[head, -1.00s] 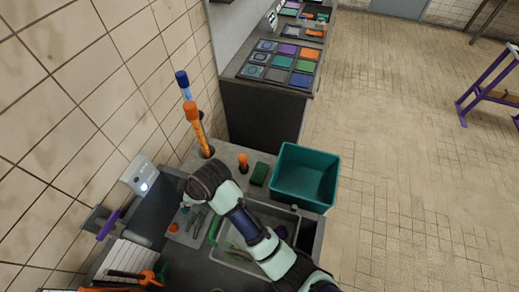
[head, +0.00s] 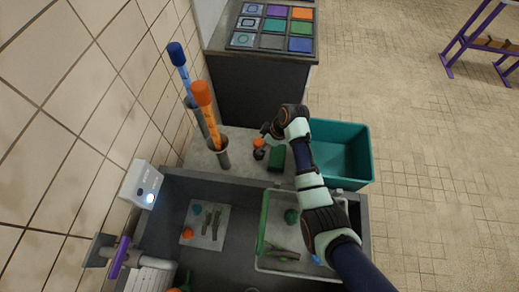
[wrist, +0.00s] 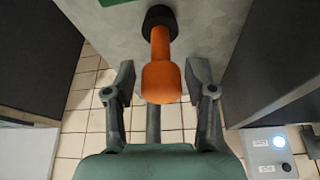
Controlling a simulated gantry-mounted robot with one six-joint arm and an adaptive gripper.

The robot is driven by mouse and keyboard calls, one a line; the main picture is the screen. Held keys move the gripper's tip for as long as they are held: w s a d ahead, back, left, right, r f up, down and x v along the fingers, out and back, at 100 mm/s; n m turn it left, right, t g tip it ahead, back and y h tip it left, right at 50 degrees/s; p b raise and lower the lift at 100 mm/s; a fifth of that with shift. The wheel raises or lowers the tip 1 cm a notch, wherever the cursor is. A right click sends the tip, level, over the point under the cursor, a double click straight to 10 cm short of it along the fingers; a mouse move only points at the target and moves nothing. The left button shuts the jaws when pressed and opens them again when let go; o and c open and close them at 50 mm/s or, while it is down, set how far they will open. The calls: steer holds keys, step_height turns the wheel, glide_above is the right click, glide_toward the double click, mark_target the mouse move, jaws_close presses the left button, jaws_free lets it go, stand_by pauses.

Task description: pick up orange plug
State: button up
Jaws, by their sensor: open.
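The orange plug (head: 259,143) stands on the grey counter beside the sink, its lower part dark. In the wrist view the orange plug (wrist: 160,75) has a wide orange head, a narrower orange shaft and a black base. My gripper (wrist: 160,72) is open, with one finger on each side of the orange head and gaps visible on both sides. In the head view my gripper (head: 266,131) is right at the plug and partly hidden by my wrist. Whether any finger touches the plug cannot be told.
Tall orange (head: 207,110) and blue (head: 181,68) capped tubes rise at left. The sink (head: 160,215) holds trays with small items.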

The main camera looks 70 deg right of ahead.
steer(key=b+x, duration=0.1)
steer(key=x, duration=0.3)
steer(key=shift+w+f, duration=0.1)
steer(key=shift+f, duration=0.05)
steer(key=shift+c, duration=0.4)
steer(key=shift+a, duration=0.1)
steer(key=c, duration=0.9)
jaws_close()
